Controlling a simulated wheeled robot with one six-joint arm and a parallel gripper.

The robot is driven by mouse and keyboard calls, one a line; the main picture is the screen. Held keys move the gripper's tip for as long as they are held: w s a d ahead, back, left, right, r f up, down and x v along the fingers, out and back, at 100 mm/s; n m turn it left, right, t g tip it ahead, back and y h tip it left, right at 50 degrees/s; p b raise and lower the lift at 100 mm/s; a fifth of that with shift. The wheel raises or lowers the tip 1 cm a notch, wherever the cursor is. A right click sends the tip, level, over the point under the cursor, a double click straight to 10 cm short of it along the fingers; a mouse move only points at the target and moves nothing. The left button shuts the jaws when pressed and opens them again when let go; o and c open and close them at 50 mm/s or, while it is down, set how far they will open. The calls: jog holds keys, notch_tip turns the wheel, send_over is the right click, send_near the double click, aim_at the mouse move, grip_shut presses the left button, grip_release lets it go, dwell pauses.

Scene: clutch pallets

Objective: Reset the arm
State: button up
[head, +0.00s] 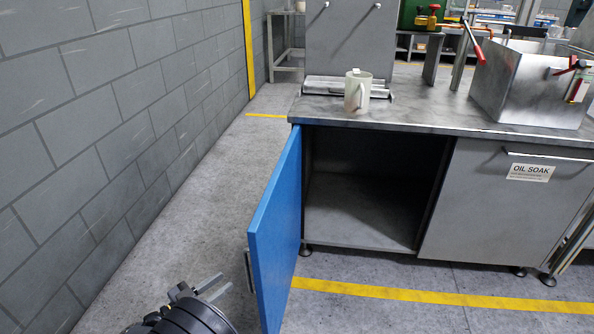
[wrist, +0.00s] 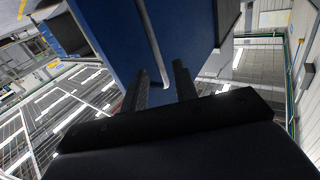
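My gripper (head: 213,287) is at the lower left in the head view, low in front of the bench and to the left of the open blue door (head: 277,232). Its two fingers are spread apart with nothing between them. In the wrist view the fingers (wrist: 160,85) also stand apart, and the blue door (wrist: 190,30) with its pale bar handle (wrist: 152,45) fills the space beyond. The fingers look apart from the handle. In the head view the handle (head: 250,272) is on the door's left side, near my gripper.
The open cabinet (head: 358,205) is empty where visible. On the bench top (head: 425,115) stand a mug (head: 357,92) and a metal tank (head: 525,88). A closed grey door bears an OIL SOAK label (head: 530,172). A block wall (head: 110,110) is at left; floor between is clear.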

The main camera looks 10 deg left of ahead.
aim_at(246, 269)
jog(key=b+x, duration=0.1)
jog(key=x, duration=0.7)
jog(key=shift+w+d+b, duration=0.1)
jog(key=shift+d+b, duration=0.3)
jog(key=shift+d, duration=0.1)
